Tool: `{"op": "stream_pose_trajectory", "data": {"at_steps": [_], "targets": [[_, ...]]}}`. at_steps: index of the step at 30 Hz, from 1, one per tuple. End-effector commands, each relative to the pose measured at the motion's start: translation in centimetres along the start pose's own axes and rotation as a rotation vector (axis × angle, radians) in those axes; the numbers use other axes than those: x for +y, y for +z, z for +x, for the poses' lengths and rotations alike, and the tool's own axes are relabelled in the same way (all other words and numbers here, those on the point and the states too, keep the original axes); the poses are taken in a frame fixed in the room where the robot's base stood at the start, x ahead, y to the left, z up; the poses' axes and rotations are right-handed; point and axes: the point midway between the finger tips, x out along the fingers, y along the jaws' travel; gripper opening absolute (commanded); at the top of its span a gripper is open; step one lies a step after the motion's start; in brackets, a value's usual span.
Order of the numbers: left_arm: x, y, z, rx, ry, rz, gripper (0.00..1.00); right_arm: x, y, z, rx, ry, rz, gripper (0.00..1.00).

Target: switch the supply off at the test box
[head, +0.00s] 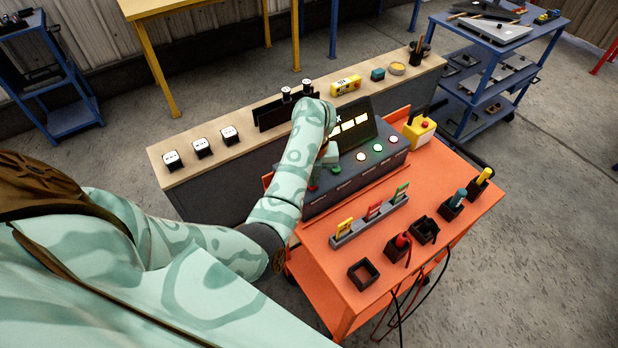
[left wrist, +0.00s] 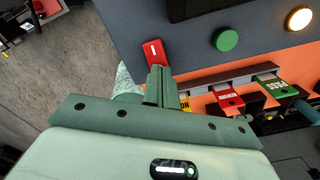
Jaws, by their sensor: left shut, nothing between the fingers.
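The test box (head: 352,184) is a dark grey case on the orange cart, with a screen and a row of lit lamps. In the left wrist view, a red switch (left wrist: 153,52) with a white bar mark sits near the edge of its grey panel. A green button (left wrist: 226,39) is to its right. My left gripper (left wrist: 159,72) is shut and empty, its fingertips just below the red switch in the picture; I cannot tell whether they touch it. In the head view, the left gripper (head: 325,160) is over the box's left end and partly hides it. My right gripper is not in view.
A long bench (head: 190,148) stands behind. A blue trolley (head: 490,70) is at the far right. Cables hang off the cart's front.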

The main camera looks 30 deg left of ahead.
Motion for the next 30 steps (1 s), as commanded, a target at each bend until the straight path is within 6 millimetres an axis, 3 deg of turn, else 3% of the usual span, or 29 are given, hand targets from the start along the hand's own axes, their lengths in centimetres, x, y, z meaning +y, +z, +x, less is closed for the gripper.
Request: {"op": "stream_pose_trajectory", "data": {"at_steps": [13, 30], "targets": [[0.0, 0.0, 0.2, 0.001, 0.001, 0.0, 0.0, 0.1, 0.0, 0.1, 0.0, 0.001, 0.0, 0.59], [0.0, 0.0, -5.3, 0.0, 0.0, 0.001, 0.0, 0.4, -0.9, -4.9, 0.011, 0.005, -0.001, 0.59]]}}
